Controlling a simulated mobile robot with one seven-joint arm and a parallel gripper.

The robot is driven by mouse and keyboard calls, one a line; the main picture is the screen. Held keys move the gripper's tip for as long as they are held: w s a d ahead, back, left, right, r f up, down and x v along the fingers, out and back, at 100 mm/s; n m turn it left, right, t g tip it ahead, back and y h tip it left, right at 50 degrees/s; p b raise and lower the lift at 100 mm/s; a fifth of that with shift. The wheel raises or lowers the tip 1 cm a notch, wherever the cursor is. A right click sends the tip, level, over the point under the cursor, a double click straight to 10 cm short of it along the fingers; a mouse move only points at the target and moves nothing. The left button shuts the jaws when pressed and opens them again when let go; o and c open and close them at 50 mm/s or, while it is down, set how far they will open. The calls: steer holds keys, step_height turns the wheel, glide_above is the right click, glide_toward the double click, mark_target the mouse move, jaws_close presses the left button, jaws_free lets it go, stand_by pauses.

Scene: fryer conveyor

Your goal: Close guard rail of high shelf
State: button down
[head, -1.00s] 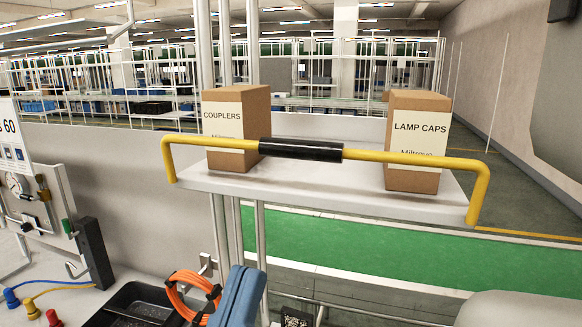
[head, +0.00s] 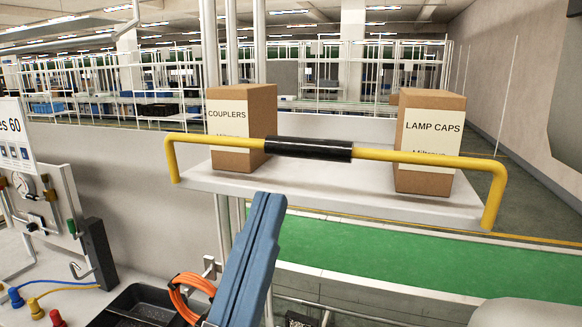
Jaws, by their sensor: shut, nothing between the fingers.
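The high shelf (head: 340,189) is a white board on upright posts. Its guard rail (head: 432,159) is a yellow bar with a black grip (head: 308,149) at its middle. The bar stands raised above the shelf's front edge, crossing in front of the boxes; its bent ends come down at the front corners. My gripper (head: 267,200) is blue, with its fingers together and empty.
A COUPLERS box (head: 243,132) and a LAMP CAPS box (head: 432,142) stand on the shelf. At the lower left are a black tray (head: 140,306), an orange cable coil (head: 186,295) and a panel with a gauge (head: 30,184). A green conveyor belt (head: 400,257) runs behind.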

mark_target(303, 147)
steer(key=w+d+r+p, duration=0.2)
steer(key=w, duration=0.4)
steer(key=shift+p, duration=0.4)
steer(key=shift+w, duration=0.1)
steer(key=p, duration=0.2)
steer(key=w+g+p, duration=0.1)
steer(key=p, duration=0.1)
steer(key=shift+d+r+g, duration=0.25)
steer(key=shift+r+g, duration=0.05)
steer(key=shift+r, duration=0.1)
steer(key=shift+f, duration=0.15)
